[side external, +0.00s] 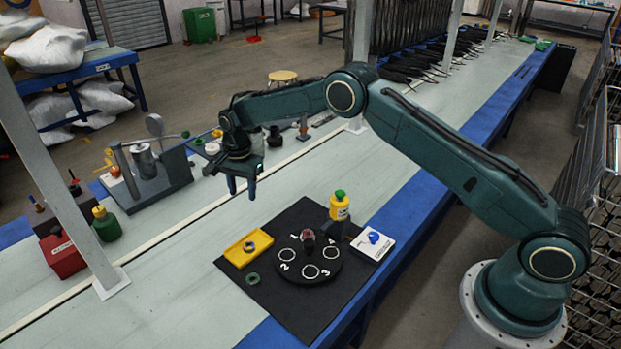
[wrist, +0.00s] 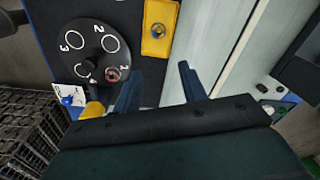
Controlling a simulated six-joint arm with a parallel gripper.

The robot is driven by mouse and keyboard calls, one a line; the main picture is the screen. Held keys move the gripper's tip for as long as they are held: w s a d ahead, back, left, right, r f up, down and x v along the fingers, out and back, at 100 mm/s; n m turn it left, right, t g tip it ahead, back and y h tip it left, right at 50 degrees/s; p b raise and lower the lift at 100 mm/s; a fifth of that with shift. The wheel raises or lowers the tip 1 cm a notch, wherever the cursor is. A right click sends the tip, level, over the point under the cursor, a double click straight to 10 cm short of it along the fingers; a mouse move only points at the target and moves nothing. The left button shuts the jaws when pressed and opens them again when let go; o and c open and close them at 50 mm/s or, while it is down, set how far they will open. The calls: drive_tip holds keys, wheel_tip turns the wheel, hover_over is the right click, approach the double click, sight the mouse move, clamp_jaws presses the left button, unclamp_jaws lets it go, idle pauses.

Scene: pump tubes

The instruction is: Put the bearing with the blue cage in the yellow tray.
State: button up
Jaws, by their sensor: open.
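The yellow tray (side external: 262,239) lies on the black mat and also shows in the wrist view (wrist: 150,48). A small ring-shaped bearing (side external: 250,246) sits in it, also visible in the wrist view (wrist: 159,30); its cage colour is too small to tell. A green ring (side external: 253,279) lies on the mat just in front of the tray. A reddish part (wrist: 113,74) sits at mark 1 of the round black disc (wrist: 80,45). My gripper (side external: 242,192) is open and empty, raised above the pale table behind the tray.
A yellow bottle with a green cap (side external: 340,207) stands behind the disc. A white card with a blue picture (side external: 373,242) lies at the mat's right. Marks 2, 3 and 4 look bare.

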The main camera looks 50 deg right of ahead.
drive_tip(key=s+d+r+n+t, duration=0.1)
drive_tip(key=s+d+r+n, duration=0.1)
drive_tip(key=s+r, duration=0.55)
drive_tip(key=s+d+r+n+t, duration=0.1)
drive_tip(key=s+r+n, duration=0.3)
drive_tip(key=r, duration=0.7)
drive_tip(key=s+d+r+n+t, duration=0.1)
drive_tip(key=s+d+r, duration=0.1)
drive_tip(key=s+r, duration=0.6)
drive_tip(key=s+d+r+n+t, duration=0.1)
drive_tip(key=s+n, duration=0.5)
drive_tip(key=s, duration=2)
drive_tip(key=shift+d+n+t, duration=0.3)
drive_tip(key=shift+d+t, duration=0.1)
drive_tip(key=shift+t, duration=0.1)
